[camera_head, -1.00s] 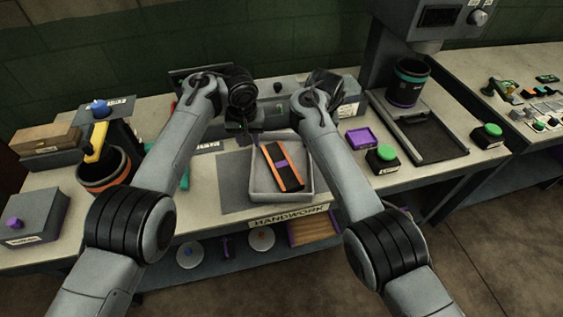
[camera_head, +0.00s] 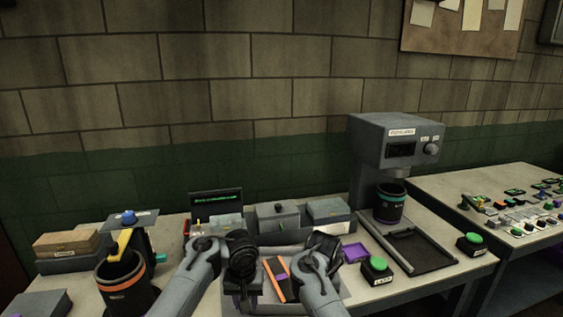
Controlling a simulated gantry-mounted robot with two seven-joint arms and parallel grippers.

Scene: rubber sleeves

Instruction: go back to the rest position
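My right arm's wrist (camera_head: 322,254) is above the right side of the tray. The fingers of both grippers are hidden behind the wrists or too dark to make out.
A black bin with an orange band (camera_head: 122,284) stands at the left. A press machine (camera_head: 394,145) with a banded cup (camera_head: 389,203) stands at the right. Green buttons (camera_head: 377,265) and a purple tray (camera_head: 355,253) sit near it. Grey boxes (camera_head: 278,216) line the back.

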